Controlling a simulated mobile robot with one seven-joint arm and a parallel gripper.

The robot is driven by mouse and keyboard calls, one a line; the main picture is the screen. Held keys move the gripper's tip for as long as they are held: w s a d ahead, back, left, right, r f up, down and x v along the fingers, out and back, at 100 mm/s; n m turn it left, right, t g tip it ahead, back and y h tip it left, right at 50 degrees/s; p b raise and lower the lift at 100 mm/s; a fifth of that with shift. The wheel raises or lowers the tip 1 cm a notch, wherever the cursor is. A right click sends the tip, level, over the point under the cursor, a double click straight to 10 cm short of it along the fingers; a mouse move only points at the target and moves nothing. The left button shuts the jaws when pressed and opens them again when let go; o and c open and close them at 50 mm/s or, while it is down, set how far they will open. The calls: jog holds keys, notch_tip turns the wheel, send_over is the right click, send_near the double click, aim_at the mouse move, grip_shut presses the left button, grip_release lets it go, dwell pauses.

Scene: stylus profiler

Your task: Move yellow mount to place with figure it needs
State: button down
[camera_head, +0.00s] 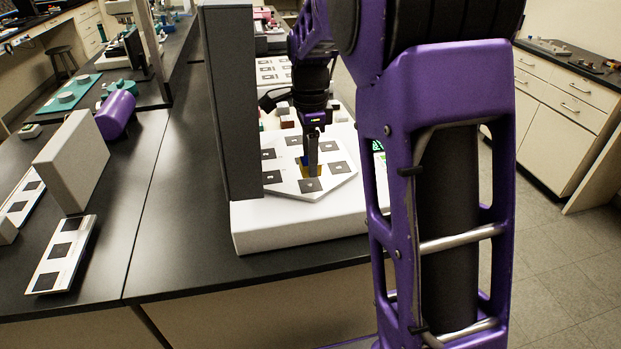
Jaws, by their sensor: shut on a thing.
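A yellow mount (316,186) shows as a small yellow patch at my gripper's tip, partly hidden by the fingers. My gripper (310,174) points down over the white plate (328,188) of the profiler and is shut on the yellow mount. Several dark square places with small pale figures lie around the plate; one (311,185) is just in front of my gripper. The figures are too small to read. I cannot tell whether the mount touches the plate.
A grey column (231,110) stands left of the plate on the white base (262,233). A pale upright block (75,160) and white strips with dark squares (62,252) lie on the black bench at left. Bare bench (180,220) lies between.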

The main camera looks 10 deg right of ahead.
jog(key=shift+r+p, duration=0.3)
jog(key=shift+r, duration=2)
